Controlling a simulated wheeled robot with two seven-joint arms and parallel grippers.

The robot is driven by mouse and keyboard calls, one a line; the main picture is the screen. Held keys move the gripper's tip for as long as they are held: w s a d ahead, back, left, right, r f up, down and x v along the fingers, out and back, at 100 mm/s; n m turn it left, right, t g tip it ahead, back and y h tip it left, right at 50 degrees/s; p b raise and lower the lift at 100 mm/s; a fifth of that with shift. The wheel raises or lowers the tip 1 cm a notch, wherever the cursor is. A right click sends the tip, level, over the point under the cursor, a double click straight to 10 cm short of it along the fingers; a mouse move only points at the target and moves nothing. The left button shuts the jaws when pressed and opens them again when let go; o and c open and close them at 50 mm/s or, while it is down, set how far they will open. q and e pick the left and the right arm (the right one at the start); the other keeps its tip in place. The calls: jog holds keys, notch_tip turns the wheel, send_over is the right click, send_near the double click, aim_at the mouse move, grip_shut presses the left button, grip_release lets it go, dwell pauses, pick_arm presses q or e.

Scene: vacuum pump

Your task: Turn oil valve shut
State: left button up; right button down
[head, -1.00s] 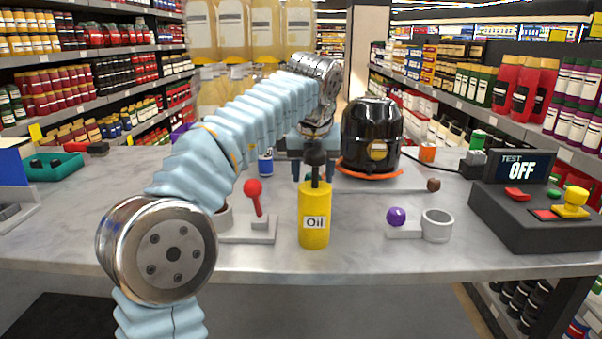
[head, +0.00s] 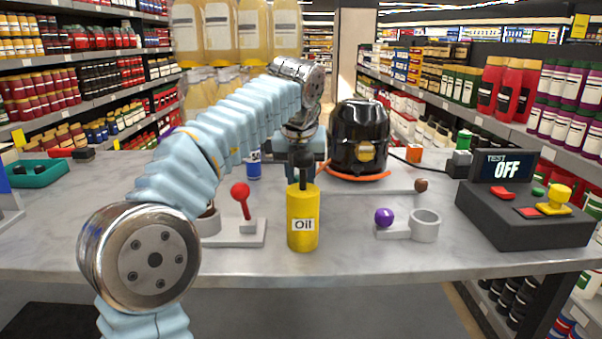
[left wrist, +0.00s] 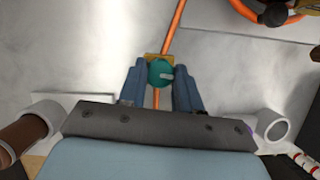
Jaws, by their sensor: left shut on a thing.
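The oil valve knob (left wrist: 160,71) is a teal disc with a pale pointer, set on an orange line at a small yellow block, in the left wrist view. My left gripper (left wrist: 160,75) is shut on the knob, one blue finger on each side. In the head view the left gripper (head: 305,170) is low over the table, partly hidden behind the yellow oil bottle (head: 303,222), which also hides the knob there. The black vacuum pump (head: 357,138) stands behind and right of the gripper, on an orange ring. My right gripper is not in view.
A red-knobbed lever (head: 240,200) stands left of the bottle. A purple ball (head: 384,217) and a grey cup (head: 425,225) are right of it. A control box (head: 525,212) with a display reading TEST OFF is at the far right. The table front is mostly clear.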

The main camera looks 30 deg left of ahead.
pick_arm(q)
jog(key=m+h, duration=0.1)
jog(key=m, duration=0.2)
jog(key=shift+a+m+t, duration=0.15)
jog(key=shift+m+t, duration=0.15)
jog(key=shift+m, duration=0.1)
jog(key=m+h, duration=0.2)
jog(key=m, duration=0.2)
jog(key=shift+a+m, duration=0.15)
jog(key=shift+m, duration=0.15)
jog(key=m+h, duration=0.1)
jog(key=m, duration=0.1)
jog(key=m+g, duration=0.1)
jog(key=m, duration=0.1)
jog(key=shift+a+h, duration=0.1)
jog(key=shift+h, duration=0.3)
jog(key=shift+w+m+g+h, duration=0.1)
jog(key=shift+m+g+h, duration=0.35)
jog(key=shift+m, duration=1.65)
jog(key=o, duration=1)
jog(key=shift+g, duration=0.25)
jog(key=shift+o, duration=0.2)
